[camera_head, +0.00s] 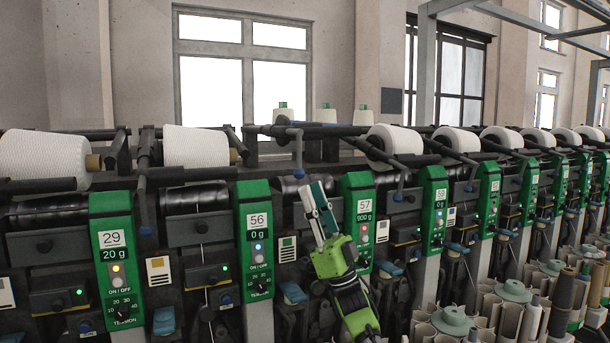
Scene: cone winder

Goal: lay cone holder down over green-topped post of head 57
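The green panel of head 57 (364,208) reads "57" and "500 g" and stands just right of centre. To its left, the dark cone holder (318,131) shows no yarn cone on it. A thin grey-blue lever (299,158) hangs down by it. My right gripper (318,205) comes up from below on a green arm, in front of the machine between panels 56 and 57. Its teal and white fingers point up and lie close together; whether they are shut is unclear. It overlaps the left edge of panel 57 in the picture. My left gripper is out of view.
Panel 56 (256,237) and panel 29 (117,262) stand to the left, with white yarn cones (195,146) above. Another cone (395,139) lies up to the right of panel 57. Several spools and tubes (510,291) crowd the lower right.

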